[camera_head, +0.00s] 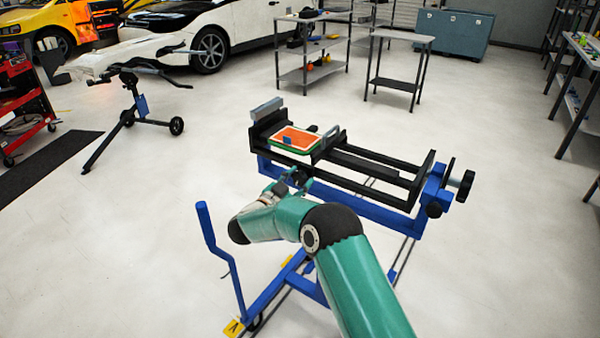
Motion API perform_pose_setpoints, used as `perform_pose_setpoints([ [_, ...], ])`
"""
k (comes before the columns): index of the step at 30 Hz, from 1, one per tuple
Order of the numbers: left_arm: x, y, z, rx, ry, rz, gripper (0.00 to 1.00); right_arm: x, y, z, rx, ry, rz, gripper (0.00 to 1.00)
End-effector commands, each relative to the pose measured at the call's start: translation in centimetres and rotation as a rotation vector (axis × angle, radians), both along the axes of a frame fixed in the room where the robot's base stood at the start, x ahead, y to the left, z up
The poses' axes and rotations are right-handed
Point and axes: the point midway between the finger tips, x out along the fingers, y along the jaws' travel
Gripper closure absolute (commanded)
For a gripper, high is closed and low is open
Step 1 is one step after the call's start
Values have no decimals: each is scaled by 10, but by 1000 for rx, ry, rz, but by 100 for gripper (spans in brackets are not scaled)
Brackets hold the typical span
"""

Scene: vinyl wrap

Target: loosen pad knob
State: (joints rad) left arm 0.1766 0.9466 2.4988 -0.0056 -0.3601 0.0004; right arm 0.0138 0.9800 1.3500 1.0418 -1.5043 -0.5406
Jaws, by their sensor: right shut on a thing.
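A black clamp bench on a blue wheeled stand (392,217) stands in front of me. An upright grey pad (266,109) is at its left end and another grey pad (327,141) is further right. My right gripper (298,178) is low at the bench's near side, below the orange tray. It is shut on what seems to be the pad knob, which my gripper and arm mostly hide. Black knobs (466,185) show at the right end, away from my gripper. My left gripper is not in view.
An orange tray with a green and white rim (290,149) lies on the bench between the pads. A blue upright handle (220,250) rises at the stand's left. A bike-like work stand (130,110), shelves (312,75) and cars stand further back. Open floor surrounds the bench.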

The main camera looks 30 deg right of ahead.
Motion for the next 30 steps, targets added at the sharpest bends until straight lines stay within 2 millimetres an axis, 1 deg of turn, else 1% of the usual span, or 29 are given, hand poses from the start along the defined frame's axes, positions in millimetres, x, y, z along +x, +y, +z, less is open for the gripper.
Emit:
perform_pose_setpoints([
  [1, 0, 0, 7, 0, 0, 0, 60, 0, 4, -4, -8, 51, 9, 86],
  [3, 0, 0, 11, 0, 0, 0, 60, 0, 4, -4, -30, 103, 9, 86],
  [12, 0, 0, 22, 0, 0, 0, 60, 0, 4, -6, -97, 265, 8, 86],
  [19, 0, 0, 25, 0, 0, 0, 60, 0, 3, -8, -118, 317, 8, 86],
  [30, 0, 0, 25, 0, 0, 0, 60, -1, 3, -8, -121, 324, 7, 86],
])
